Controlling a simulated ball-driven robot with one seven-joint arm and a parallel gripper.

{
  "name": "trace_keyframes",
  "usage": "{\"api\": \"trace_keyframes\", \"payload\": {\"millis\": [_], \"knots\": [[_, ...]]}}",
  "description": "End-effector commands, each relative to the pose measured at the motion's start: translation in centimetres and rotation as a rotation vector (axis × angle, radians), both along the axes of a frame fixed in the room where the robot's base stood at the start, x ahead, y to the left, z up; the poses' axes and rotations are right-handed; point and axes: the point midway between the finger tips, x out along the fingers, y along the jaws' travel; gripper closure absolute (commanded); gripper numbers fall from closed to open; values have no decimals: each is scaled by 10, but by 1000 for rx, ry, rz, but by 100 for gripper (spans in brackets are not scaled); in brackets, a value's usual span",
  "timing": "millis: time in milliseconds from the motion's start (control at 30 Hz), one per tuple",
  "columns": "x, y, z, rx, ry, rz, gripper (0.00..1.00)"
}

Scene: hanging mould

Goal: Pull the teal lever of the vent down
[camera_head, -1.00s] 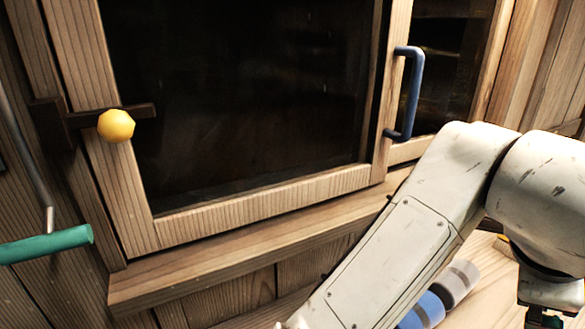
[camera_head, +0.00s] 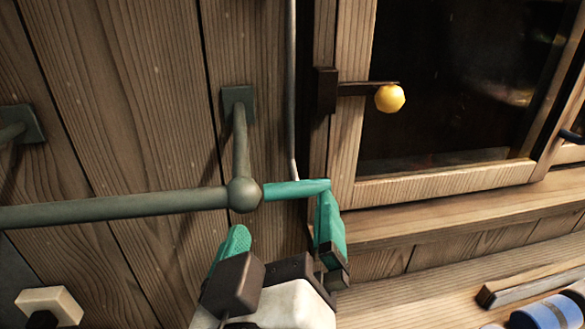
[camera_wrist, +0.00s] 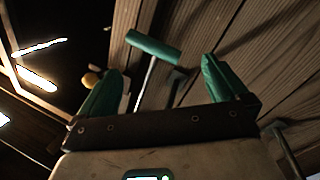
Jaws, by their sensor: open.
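The vent's teal lever grip (camera_head: 295,190) hangs at the lower end of a thin metal rod on the plank wall. In the head view its left end meets the ball of a grey-green rail. My gripper (camera_head: 282,212) is open below it, with teal fingers pointing up; the right fingertip overlaps the grip's right end in the picture. In the wrist view the grip (camera_wrist: 153,47) lies ahead of my open, empty fingers (camera_wrist: 158,72), crosswise and beyond their tips. Whether the right finger touches it I cannot tell. The vent itself is not clearly visible.
The grey-green rail (camera_head: 120,208) with wall brackets runs close left of the grip. A wooden window with a yellow knob (camera_head: 390,98) on a dark latch stands to the right. Below it, a blue cylinder (camera_head: 548,312) lies on a wooden surface. A pale block (camera_head: 48,305) sits lower left.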

Motion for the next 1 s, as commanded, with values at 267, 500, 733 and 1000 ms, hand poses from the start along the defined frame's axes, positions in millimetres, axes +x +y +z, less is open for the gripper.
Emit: {"api": "trace_keyframes", "payload": {"millis": [267, 500, 733, 1000], "knots": [[52, -2, 3, 3, 3, -5, 0], [83, -2, 1, 4, 2, -5, 0], [92, -2, 0, 4, 2, -4, 0], [92, -2, 0, 4, 2, -4, 7]]}}
